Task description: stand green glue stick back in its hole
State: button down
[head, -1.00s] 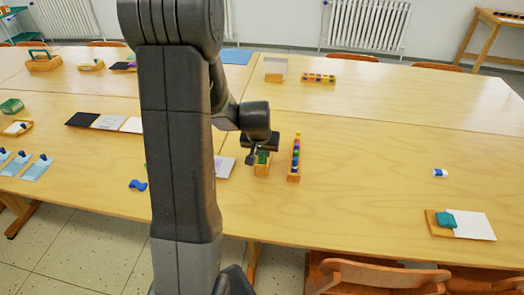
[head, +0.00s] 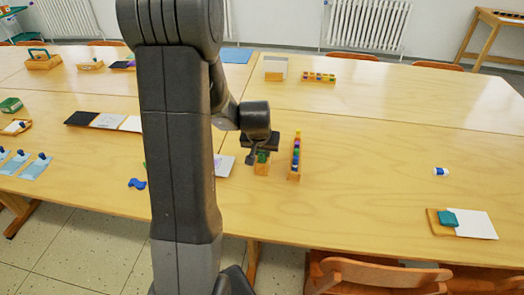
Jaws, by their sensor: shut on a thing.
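My gripper (head: 261,152) points down over the middle of the near table. It is shut on the green glue stick (head: 262,157), of which only a small green part shows between the fingers. Right below is a small wooden block holder (head: 262,169). The glue stick's lower end is at the holder's top; I cannot tell how far it sits in a hole. The holes themselves are hidden by the gripper.
A long wooden rack (head: 295,160) with several coloured pieces stands close to the right of the holder. A white card (head: 223,164) lies to the left, partly behind my arm. A blue piece (head: 136,183) lies further left. The table to the right is mostly clear.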

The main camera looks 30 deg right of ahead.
dwell(0.4)
jog(key=c, duration=1.1)
grip_release()
jog(key=shift+o, duration=0.3)
jog(key=shift+o, duration=0.8)
jog(key=shift+r+p, duration=1.9)
jog(key=shift+r, duration=1.1)
jog(key=shift+f, duration=0.15)
